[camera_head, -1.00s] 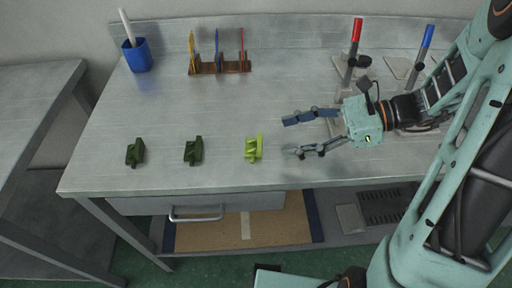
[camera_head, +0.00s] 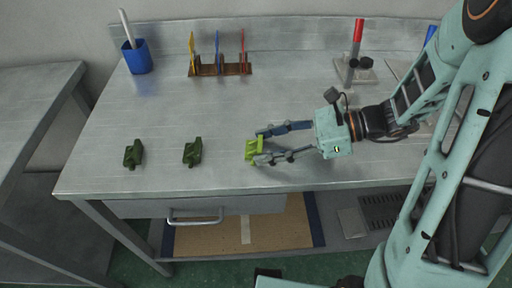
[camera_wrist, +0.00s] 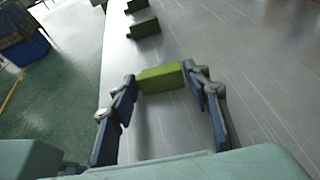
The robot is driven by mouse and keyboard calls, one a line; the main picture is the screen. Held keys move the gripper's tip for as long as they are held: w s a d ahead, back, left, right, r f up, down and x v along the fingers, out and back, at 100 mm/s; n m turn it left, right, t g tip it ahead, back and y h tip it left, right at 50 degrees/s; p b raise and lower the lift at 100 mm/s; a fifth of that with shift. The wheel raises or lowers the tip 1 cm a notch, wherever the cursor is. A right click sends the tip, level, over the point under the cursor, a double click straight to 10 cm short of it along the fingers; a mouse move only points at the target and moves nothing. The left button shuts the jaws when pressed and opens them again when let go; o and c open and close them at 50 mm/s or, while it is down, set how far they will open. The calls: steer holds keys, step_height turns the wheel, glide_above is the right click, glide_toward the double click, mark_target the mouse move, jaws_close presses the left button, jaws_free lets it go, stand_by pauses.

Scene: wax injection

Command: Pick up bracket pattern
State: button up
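The bracket pattern I take as the task's object is the light yellow-green one (camera_head: 250,149), on the table near its front edge. It also shows in the wrist view (camera_wrist: 161,78), between my fingertips. My gripper (camera_head: 261,147) reaches in from the right, low over the table, with one finger on each side of the bracket. In the wrist view my gripper (camera_wrist: 160,76) has its fingers spread, the tips close to the bracket's two ends. Whether both tips touch it is unclear. Two dark green brackets (camera_head: 192,152) (camera_head: 133,153) lie farther left.
A blue cup with a white stick (camera_head: 137,57) stands at the back left. A brown rack (camera_head: 220,70) with coloured tools is at the back. A red-topped tool on a stand (camera_head: 356,50) is at the back right. The table middle is clear.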

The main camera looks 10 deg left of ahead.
steer(key=c, duration=0.5)
steer(key=shift+c, duration=0.2)
steer(key=shift+r, duration=0.5)
step_height(320, 180, up, 3)
steer(key=shift+f+p, duration=0.2)
steer(key=shift+p, duration=0.4)
steer(key=s+d+r+p, duration=0.3)
steer(key=s+d+r, duration=0.5)
steer(key=s, duration=0.3)
steer(key=shift+s+d+r, duration=0.15)
steer(key=shift+d+r, duration=0.05)
steer(key=shift+r, duration=0.5)
